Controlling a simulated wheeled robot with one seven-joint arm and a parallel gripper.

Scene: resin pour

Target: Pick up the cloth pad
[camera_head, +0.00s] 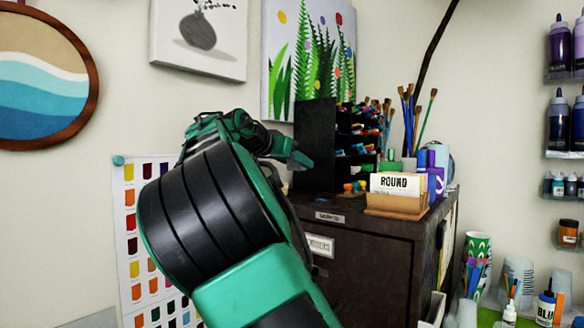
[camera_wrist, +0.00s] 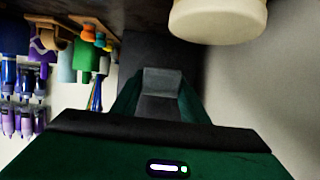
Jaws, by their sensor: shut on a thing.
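My gripper (camera_head: 296,158) is in front of the dark organizer, above the left part of the cabinet top. In the wrist view, my gripper (camera_wrist: 160,82) is shut on a small grey thing between its green fingers. It appears to be the cloth pad (camera_wrist: 162,78), though its outline is hard to make out. In the head view the pad cannot be picked out, and my arm covers part of the area.
The dark cabinet (camera_head: 365,268) carries a black organizer (camera_head: 314,145) of markers, a card holder (camera_head: 397,203) marked ROUND, brushes (camera_head: 408,115) and purple bottles (camera_head: 435,180). A cream round object (camera_wrist: 218,20) is close in the upside-down wrist view. Wall shelves stand at right.

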